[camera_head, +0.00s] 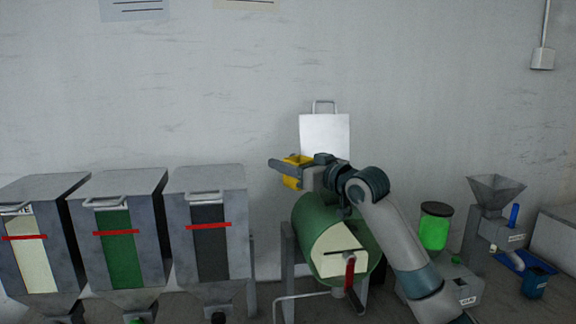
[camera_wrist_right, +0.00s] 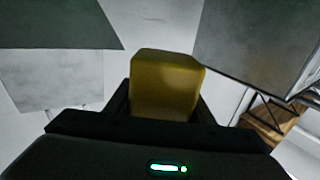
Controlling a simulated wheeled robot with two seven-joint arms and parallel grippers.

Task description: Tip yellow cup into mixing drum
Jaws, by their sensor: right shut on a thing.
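The yellow cup (camera_head: 291,182) is held by my right gripper (camera_head: 290,166), above the left part of the green mixing drum (camera_head: 318,222). The right gripper is shut on the cup. In the right wrist view the cup (camera_wrist_right: 166,85) fills the middle, between the dark fingers. The cup's opening and contents cannot be made out. The drum has a cream end face with a red handle, and a raised white lid or panel (camera_head: 324,132) stands behind it. My left gripper is not in view.
Three grey hoppers (camera_head: 206,180) with coloured windows stand at the left. A green jar (camera_head: 434,228), a funnel machine (camera_head: 494,200) and a small blue cup (camera_head: 535,282) are at the right. The wall behind is close; the space above the hoppers is clear.

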